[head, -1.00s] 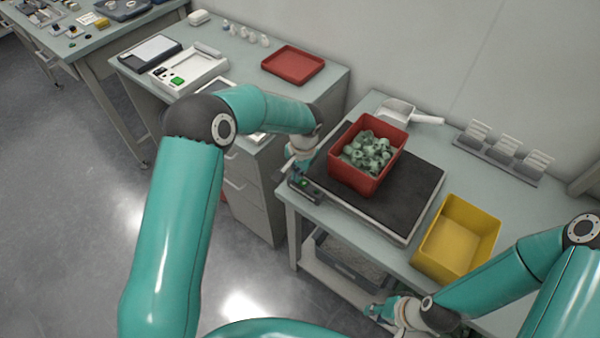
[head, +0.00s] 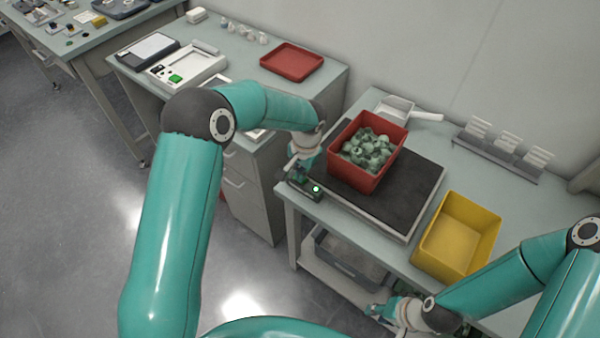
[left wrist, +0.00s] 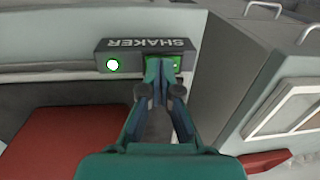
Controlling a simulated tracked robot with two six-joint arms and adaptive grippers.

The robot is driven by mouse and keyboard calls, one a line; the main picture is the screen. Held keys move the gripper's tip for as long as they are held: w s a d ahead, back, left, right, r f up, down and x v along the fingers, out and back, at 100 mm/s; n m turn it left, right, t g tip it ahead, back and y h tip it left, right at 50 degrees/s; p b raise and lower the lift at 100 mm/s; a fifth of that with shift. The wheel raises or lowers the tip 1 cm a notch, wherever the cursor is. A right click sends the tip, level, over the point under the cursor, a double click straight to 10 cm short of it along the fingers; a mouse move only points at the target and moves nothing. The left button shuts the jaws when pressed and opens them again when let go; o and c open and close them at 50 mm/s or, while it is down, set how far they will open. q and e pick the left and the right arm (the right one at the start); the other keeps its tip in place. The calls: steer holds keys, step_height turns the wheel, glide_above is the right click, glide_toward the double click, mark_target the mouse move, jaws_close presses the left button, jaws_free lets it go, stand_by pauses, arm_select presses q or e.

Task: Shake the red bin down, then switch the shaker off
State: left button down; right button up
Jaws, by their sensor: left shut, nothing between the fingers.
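The red bin (head: 348,172), filled with grey-green caps (head: 368,150), stands upright on the dark shaker plate (head: 412,200). The shaker's control box (head: 305,193) is at the plate's front left corner, and its lamp (head: 316,188) glows bright. In the left wrist view the box (left wrist: 135,58) carries the word SHAKER, and the lamp (left wrist: 113,65) shines white with a green rim. My left gripper (left wrist: 161,64) is shut and empty, its tips at the green switch (left wrist: 178,62); contact is hard to judge. My right gripper (head: 378,312) is low at the bench front; its fingers are unclear.
A yellow bin (head: 458,235) stands right of the shaker, and a white scoop (head: 400,108) lies behind it. A rack (head: 505,150) is at the back. A grey tray (head: 345,262) sits under the bench. A red tray (head: 292,62) lies on the left bench.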

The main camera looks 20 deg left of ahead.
stand_by(0.3)
arm_select(q)
steer(key=r, duration=0.1)
steer(key=r+p, duration=0.1)
steer(key=r, duration=0.1)
steer(key=r+p, duration=0.1)
steer(key=shift+w+a+r, duration=0.1)
steer(key=shift+a+r, duration=0.1)
steer(key=shift+a, duration=0.05)
step_height(320, 180, up, 9)
steer(key=a+b, duration=0.1)
steer(key=b, duration=0.1)
steer(key=shift+w+r, duration=0.2)
